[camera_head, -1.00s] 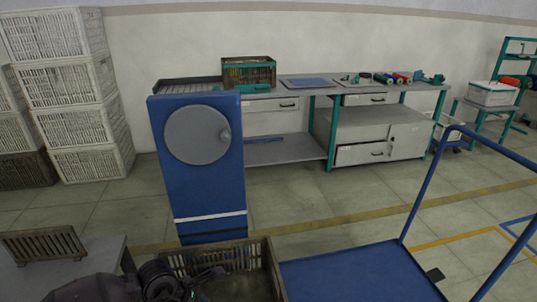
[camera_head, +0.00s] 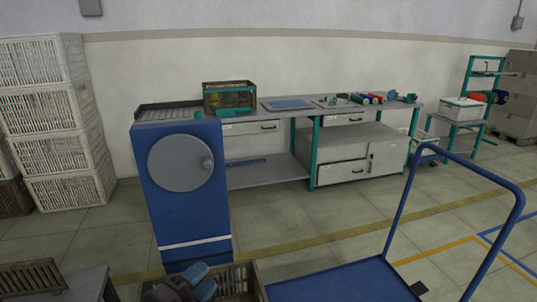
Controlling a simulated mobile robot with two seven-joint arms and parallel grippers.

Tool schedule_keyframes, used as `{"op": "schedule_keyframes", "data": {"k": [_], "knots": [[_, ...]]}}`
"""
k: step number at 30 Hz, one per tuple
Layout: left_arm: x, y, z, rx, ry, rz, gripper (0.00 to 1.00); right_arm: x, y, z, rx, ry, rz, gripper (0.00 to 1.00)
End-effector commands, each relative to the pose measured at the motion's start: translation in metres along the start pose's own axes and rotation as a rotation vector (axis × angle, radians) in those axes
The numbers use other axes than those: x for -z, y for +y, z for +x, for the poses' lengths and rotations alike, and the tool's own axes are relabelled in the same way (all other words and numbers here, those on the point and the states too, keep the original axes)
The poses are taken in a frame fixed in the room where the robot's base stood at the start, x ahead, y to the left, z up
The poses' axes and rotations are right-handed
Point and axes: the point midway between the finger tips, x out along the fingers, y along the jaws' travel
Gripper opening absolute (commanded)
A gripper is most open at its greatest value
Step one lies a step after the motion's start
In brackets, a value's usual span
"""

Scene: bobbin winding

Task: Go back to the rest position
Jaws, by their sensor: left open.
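My left gripper (camera_head: 196,280) shows at the bottom edge, over the brown slatted crate (camera_head: 241,282) beside the blue cart. It is open. Grey-blue parts show at its end, and I cannot tell whether they are its fingers or something in the crate. Most of its arm is below the frame. My right gripper is not in view.
The blue machine cabinet (camera_head: 185,215) with a round grey disc stands just beyond the crate. The blue cart (camera_head: 345,284) has a tall tube handle at right. A workbench (camera_head: 285,173) lines the wall. A grey table (camera_head: 85,284) is at lower left. Open floor lies right.

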Motion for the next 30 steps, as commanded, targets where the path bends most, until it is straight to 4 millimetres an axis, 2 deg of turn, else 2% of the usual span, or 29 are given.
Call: {"op": "schedule_keyframes", "data": {"k": [2, 7, 11, 15, 19, 24, 27, 30], "knots": [[-0.009, 0.001, -0.018, 0.008, -0.119, -0.197, 0.42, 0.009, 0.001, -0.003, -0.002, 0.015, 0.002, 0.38], [-0.027, 0.025, -0.069, 0.001, -0.370, -0.608, 0.42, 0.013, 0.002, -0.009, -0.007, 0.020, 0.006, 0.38], [-0.029, 0.048, -0.113, -0.005, -0.529, -0.864, 0.42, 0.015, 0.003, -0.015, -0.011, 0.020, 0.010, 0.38], [-0.023, 0.071, -0.162, -0.001, -0.668, -1.078, 0.42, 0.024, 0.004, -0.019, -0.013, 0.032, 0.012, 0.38], [-0.013, 0.086, -0.208, 0.025, -0.771, -1.209, 0.42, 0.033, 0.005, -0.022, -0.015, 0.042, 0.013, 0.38], [0.002, 0.105, -0.265, 0.043, -0.899, -1.274, 0.42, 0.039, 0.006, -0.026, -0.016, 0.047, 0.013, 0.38], [0.011, 0.115, -0.287, 0.037, -0.948, -1.295, 0.42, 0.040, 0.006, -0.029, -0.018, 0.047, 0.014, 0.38], [0.018, 0.121, -0.300, 0.029, -0.975, -1.305, 0.42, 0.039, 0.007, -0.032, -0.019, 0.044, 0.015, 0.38]]}}
